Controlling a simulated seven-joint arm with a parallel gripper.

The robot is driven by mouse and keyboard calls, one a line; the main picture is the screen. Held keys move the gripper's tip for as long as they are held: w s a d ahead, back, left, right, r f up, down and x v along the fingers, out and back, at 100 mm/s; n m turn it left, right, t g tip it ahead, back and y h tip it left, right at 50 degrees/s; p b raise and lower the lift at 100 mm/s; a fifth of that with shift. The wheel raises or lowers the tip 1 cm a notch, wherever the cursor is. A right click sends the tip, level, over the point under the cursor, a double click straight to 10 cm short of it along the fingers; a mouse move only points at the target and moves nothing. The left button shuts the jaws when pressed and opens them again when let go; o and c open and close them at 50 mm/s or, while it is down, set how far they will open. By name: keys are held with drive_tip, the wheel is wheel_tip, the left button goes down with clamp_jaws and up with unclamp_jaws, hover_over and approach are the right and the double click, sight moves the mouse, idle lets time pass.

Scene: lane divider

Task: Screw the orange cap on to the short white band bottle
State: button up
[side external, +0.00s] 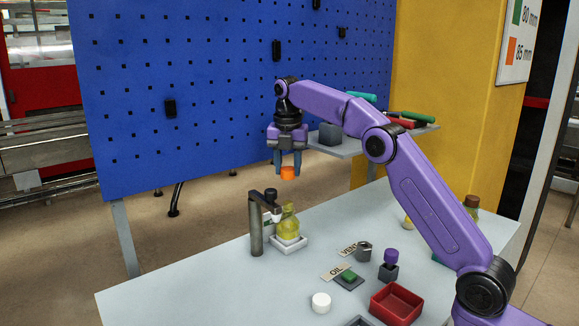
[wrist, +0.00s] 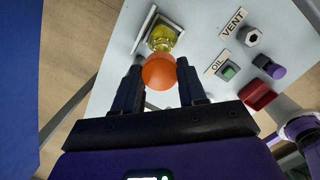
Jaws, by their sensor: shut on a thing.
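My gripper (side external: 287,168) points down and is shut on the orange cap (side external: 288,174), held in the air above the bottle station. In the wrist view the cap (wrist: 159,72) sits between the two fingertips. A short yellow see-through bottle (side external: 288,226) stands upright in a pale square holder (side external: 291,245), below the cap and apart from it. The cap partly covers the bottle (wrist: 163,38) in the wrist view. A white band on it cannot be made out clearly.
A grey post with an arm (side external: 256,228) stands beside the bottle. OIL (side external: 336,272) and VENT labels, a green button (side external: 349,275), a purple-topped knob (side external: 391,255), a white cap (side external: 321,302) and a red tray (side external: 396,303) lie to the front right. The table's left part is clear.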

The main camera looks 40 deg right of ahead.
hover_over(288, 202)
drive_tip(key=shift+s+f, duration=0.1)
drive_tip(key=shift+f, duration=2.8)
drive_tip(key=shift+f, duration=1.4)
drive_tip(key=o, duration=1.1)
drive_tip(key=shift+s+a+r, duration=0.15)
drive_tip(key=shift+s+r, duration=0.05)
drive_tip(key=shift+r, duration=1.8)
drive_tip(key=shift+s+a+r, duration=0.2)
drive_tip(key=shift+r, duration=1.8)
drive_tip(key=shift+s+a+r, duration=0.15)
drive_tip(key=shift+s+r, duration=0.05)
drive_tip(key=shift+r, duration=1.8)
